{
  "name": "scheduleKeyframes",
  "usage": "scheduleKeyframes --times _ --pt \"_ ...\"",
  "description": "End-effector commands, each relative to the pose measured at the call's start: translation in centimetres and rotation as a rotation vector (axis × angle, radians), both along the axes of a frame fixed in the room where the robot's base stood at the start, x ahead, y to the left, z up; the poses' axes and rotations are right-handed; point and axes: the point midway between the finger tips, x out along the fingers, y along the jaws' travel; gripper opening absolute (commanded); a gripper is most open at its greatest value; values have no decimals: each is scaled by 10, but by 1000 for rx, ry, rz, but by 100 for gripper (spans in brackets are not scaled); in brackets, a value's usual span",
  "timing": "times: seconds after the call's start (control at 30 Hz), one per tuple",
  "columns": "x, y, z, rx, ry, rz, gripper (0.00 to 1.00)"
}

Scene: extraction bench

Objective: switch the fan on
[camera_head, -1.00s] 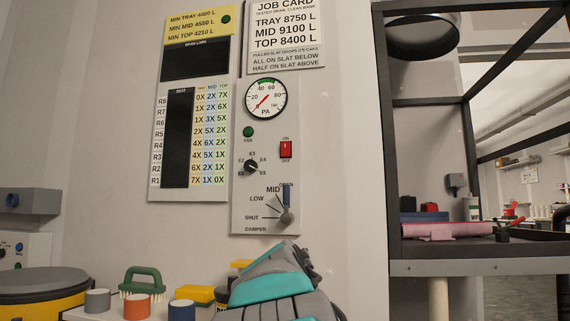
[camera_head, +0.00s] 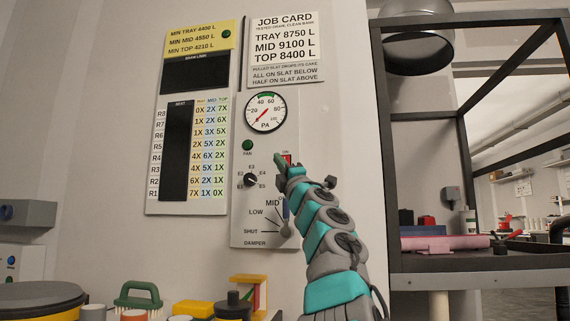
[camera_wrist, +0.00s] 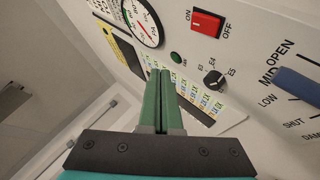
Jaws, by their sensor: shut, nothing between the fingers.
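The red fan switch (camera_head: 288,158) is on the grey wall panel, below the PA gauge (camera_head: 265,112). My gripper (camera_head: 279,158) is in front of it and hides most of it. In the wrist view the red rocker (camera_wrist: 207,24) shows whole, with ON on its left and OFF on its right. My shut green fingers (camera_wrist: 161,74) appear below and left of it in that picture, with nothing between them. I cannot tell whether they touch the panel. The round FAN lamp (camera_head: 247,145) is dark green. The gauge needle points to the lower left, at the low end.
The selector knob (camera_head: 250,180) sits left of my gripper, and the blue-handled damper lever (camera_head: 285,212) is below, partly behind my arm. A brush (camera_head: 138,295) and small containers stand on the bench below. A dark frame (camera_head: 463,150) stands to the right.

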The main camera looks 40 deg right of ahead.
Motion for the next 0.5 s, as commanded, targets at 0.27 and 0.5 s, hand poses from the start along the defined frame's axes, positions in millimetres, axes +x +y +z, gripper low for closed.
scheduleKeyframes --times 0.27,0.5 --pt "3 -4 1 4 1 0 0" --pt "16 -21 7 6 1 0 0"
